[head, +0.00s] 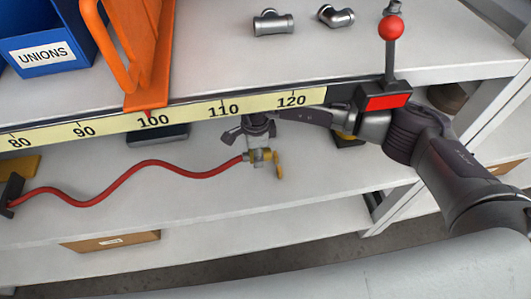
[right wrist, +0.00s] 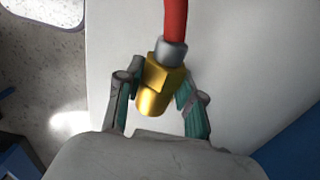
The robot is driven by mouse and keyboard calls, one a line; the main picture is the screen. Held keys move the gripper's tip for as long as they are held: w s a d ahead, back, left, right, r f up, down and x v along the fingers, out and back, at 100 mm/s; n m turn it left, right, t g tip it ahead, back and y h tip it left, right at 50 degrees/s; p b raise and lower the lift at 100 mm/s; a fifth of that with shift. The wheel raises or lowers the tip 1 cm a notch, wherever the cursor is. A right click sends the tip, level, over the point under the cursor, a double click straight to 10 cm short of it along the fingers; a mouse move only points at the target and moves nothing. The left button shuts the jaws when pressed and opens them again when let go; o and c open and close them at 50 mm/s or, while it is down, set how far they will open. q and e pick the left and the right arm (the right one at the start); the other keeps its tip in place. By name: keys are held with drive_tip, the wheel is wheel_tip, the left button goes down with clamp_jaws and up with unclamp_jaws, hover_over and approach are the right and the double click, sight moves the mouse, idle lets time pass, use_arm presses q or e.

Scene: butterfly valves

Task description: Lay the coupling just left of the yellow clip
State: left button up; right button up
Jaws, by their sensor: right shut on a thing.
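The coupling (right wrist: 156,85) is a brass hexagonal fitting with a grey collar on the end of a red hose (right wrist: 175,18). My right gripper (right wrist: 158,88) is shut on it, one finger on each side. In the head view the right gripper (head: 262,156) reaches in below the scale strip, and the hose (head: 150,164) runs left from it. Yellow parts show around the fingers there. A black block with yellow (head: 348,140), perhaps the yellow clip, shows to the right, partly hidden by my right arm. My left gripper is not in view.
A scale strip (head: 185,116) edges the upper shelf, with an orange frame (head: 128,55), a blue bin (head: 48,55), two grey fittings (head: 272,23) and a red-knobbed lever (head: 390,35). A dark block (head: 158,134) lies beneath the strip. The hose's left end meets a black bracket (head: 11,192).

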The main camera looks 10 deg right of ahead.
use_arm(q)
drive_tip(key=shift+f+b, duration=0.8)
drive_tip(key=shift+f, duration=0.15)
use_arm(e)
hover_over(244, 173)
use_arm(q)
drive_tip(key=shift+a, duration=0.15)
use_arm(e)
drive_tip(key=shift+f+b, duration=1.45)
drive_tip(key=shift+f, duration=0.15)
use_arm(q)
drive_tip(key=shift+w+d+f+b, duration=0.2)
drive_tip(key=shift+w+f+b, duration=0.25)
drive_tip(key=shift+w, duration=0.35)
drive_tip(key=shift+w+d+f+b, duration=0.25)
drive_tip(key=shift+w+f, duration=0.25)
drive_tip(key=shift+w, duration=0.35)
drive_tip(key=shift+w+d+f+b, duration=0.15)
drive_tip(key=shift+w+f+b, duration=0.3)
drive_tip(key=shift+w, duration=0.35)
use_arm(e)
drive_tip(key=shift+f, duration=1.3)
drive_tip(key=o, duration=1.2)
drive_tip(key=shift+o, duration=0.2)
